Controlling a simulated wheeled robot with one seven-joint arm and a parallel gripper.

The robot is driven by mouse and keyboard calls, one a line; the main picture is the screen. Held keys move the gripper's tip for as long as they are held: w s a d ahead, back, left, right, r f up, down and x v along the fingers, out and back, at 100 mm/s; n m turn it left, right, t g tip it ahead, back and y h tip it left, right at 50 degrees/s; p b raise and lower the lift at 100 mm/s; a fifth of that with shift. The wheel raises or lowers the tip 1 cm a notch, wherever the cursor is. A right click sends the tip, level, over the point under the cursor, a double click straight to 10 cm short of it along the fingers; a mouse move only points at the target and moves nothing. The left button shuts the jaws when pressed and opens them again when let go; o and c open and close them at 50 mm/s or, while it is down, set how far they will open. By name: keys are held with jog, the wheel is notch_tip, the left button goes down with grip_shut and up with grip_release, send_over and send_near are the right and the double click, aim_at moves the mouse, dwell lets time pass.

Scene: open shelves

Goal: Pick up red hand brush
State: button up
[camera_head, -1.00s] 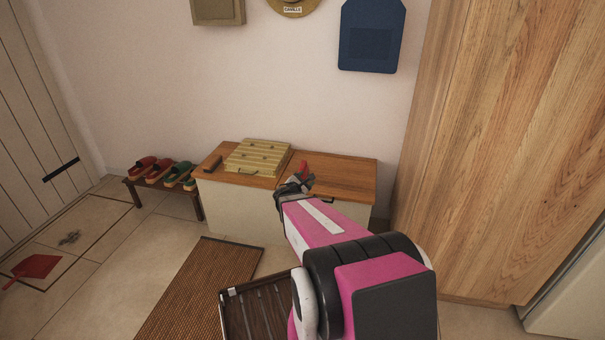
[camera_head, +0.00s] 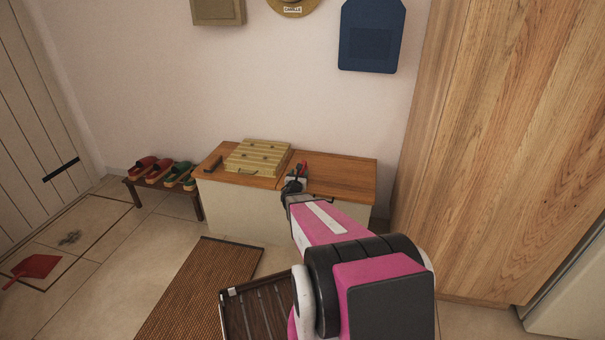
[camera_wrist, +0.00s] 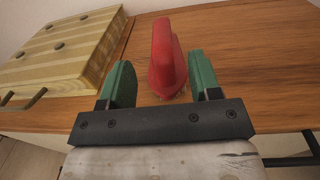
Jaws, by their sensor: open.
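The red hand brush (camera_wrist: 166,55) stands on the wooden top of the low cabinet (camera_wrist: 225,50), its pale bristles just visible underneath in the wrist view. In the head view a small red part of the brush (camera_head: 304,167) shows beyond my gripper (camera_head: 295,183). In the wrist view my gripper (camera_wrist: 163,82) is open, with one green finger on each side of the brush's near end. The brush appears between the fingers, nearer the right one. Whether a finger touches it I cannot tell.
A striped yellow box (camera_head: 258,157) lies left of the brush on the cabinet. Red and green clogs (camera_head: 160,172) stand on a low rack. A red dustpan (camera_head: 35,266) lies on the floor. A tall wooden cupboard (camera_head: 500,150) bounds the right side.

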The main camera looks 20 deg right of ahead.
aim_at(302, 172)
jog(key=x, duration=0.5)
jog(key=shift+w+d+f, duration=0.15)
jog(key=shift+w+f, duration=0.1)
jog(key=shift+f, duration=0.15)
jog(key=c, duration=1)
